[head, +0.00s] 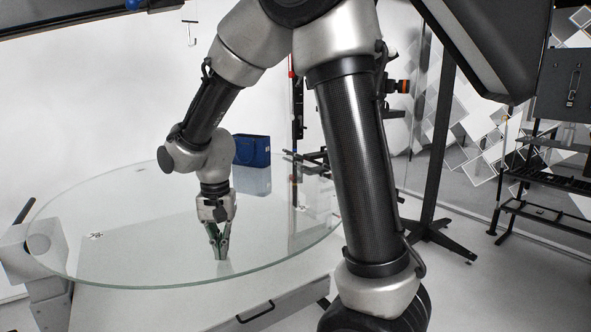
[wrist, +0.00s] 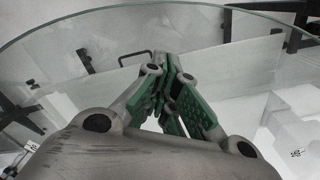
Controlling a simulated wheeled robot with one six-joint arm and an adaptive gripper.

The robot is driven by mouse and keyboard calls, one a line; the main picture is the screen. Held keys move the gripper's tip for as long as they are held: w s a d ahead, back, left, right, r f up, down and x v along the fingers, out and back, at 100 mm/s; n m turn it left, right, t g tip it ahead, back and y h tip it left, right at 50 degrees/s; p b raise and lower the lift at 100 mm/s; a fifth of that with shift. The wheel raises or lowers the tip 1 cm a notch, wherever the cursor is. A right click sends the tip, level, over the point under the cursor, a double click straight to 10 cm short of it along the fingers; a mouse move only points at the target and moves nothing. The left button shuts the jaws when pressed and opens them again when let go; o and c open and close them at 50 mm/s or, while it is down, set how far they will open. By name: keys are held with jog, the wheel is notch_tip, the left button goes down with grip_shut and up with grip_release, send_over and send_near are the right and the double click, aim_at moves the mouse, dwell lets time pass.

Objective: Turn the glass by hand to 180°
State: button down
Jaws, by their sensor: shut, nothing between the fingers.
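The round glass (head: 130,262) lies flat on the turntable in the head view, a clear disc with a greenish edge. Its curved edge also crosses the wrist view (wrist: 52,27). My gripper (head: 219,256) points down over the near part of the glass, inside its rim. In the wrist view its green-padded fingers (wrist: 168,62) are together with nothing between them. The fingertips are at or just above the glass surface; I cannot tell whether they touch it. Small dark marks (head: 96,236) show on the glass at the left.
A blue box (head: 252,151) stands behind the glass. A grey block (head: 28,250) is at its left edge. A drawer-like front with a black handle (head: 256,312) is below the near rim. A black stand (head: 432,215) and a black rack (head: 545,185) stand at the right, with open floor between.

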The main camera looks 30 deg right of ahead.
jog(key=shift+f, duration=0.65)
jog(key=shift+a, duration=0.15)
